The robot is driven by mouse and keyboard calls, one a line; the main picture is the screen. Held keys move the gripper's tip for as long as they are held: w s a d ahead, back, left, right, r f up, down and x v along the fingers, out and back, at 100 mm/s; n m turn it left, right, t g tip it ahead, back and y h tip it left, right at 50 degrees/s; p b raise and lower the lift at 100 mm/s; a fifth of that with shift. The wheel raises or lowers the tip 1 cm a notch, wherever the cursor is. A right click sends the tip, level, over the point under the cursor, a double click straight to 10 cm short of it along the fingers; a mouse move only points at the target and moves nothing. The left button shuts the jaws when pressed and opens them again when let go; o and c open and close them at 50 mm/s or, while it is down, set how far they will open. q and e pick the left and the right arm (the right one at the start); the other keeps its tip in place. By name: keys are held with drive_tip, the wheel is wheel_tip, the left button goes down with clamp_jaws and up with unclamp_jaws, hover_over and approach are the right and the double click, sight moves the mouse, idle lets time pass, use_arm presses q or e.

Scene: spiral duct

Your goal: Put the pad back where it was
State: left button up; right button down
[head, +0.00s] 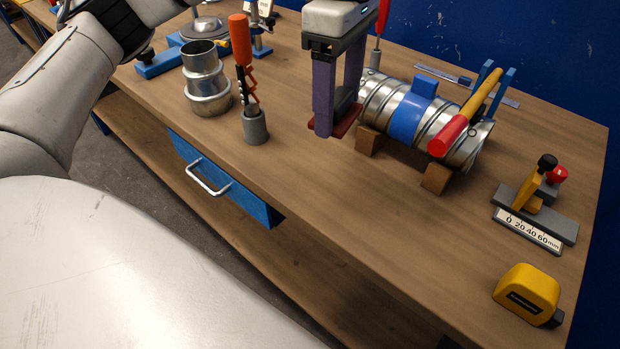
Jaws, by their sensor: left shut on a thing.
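The pad (347,121) is thin, flat and dark red. It shows at the tips of my left gripper (337,112), whose purple fingers are shut on it. The fingers hide part of the pad. They point down over the wooden bench (300,190), just left of the metal spiral duct (395,108). I cannot tell whether the pad touches the bench. My right gripper is not in view.
The duct rests on wooden blocks (437,178) and carries a blue band and a red-and-yellow tool (465,115). To the left stand a stepped metal fitting (205,85) and orange-handled snips in a grey holder (255,127). A gauge (535,215) and yellow tape measure (527,291) lie right. The front middle is clear.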

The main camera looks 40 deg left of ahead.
use_arm(q)
drive_tip(key=n, duration=0.2)
drive_tip(key=s+a+f+n+b, duration=0.1)
drive_tip(key=n, duration=0.2)
drive_tip(key=f+n, duration=0.1)
drive_tip(key=n, duration=0.2)
drive_tip(key=shift+s+a+f, duration=0.25)
drive_tip(key=shift+a, duration=0.05)
drive_tip(key=n, duration=0.2)
drive_tip(key=f+n+b, duration=0.1)
drive_tip(key=n, duration=0.1)
drive_tip(key=shift+s+a, duration=0.35)
drive_tip(key=shift+a, duration=0.05)
drive_tip(key=n, duration=0.3)
hover_over(311, 181)
drive_tip(key=shift+n, duration=0.3)
wheel_tip(311, 181, down, 7)
drive_tip(key=shift+r, duration=0.2)
wheel_tip(311, 181, down, 4)
drive_tip(key=shift+s+r, duration=0.1)
drive_tip(key=shift+r, duration=0.05)
